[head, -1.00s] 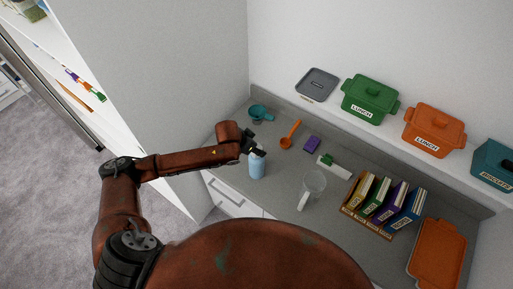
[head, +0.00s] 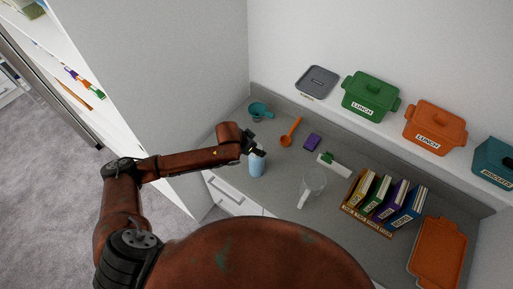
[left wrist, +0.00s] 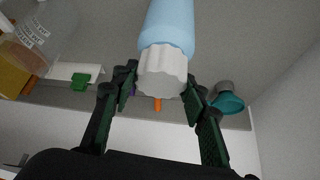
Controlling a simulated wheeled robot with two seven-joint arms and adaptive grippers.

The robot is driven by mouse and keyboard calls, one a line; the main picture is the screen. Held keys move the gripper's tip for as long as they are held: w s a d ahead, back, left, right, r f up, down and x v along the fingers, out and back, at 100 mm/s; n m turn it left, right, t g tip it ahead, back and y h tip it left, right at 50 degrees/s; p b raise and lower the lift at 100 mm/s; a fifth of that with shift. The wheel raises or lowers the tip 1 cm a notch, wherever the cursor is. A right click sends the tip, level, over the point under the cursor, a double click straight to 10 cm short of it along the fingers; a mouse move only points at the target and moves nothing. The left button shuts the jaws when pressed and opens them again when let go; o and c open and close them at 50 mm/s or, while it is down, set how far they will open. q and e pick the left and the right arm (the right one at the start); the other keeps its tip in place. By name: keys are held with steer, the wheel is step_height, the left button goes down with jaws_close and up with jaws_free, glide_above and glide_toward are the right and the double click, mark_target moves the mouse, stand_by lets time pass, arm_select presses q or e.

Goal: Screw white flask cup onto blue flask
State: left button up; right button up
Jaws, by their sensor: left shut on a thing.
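The light blue flask (head: 257,167) stands upright on the grey counter near its front edge. The white flask cup (left wrist: 162,70) has a ribbed side and sits at the top end of the blue flask (left wrist: 167,25) in the left wrist view, with no clear gap between them. My left gripper (head: 256,149) is at the top of the flask. Its dark fingers (left wrist: 160,92) are on both sides of the white cup and shut on it. In the head view the gripper mostly hides the cup. My right gripper is not in view.
A clear measuring jug (head: 313,183) stands right of the flask. Behind are a teal cup (head: 260,111), an orange spoon (head: 290,132), a purple sponge (head: 312,142) and a white-and-green item (head: 333,165). A book rack (head: 385,203) and orange tray (head: 438,253) are at right.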

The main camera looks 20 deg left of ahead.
arm_select(q)
steer(key=shift+f, duration=0.2)
steer(key=o, duration=0.9)
steer(key=shift+o, duration=0.2)
steer(key=v, duration=1.2)
steer(key=shift+s, duration=0.1)
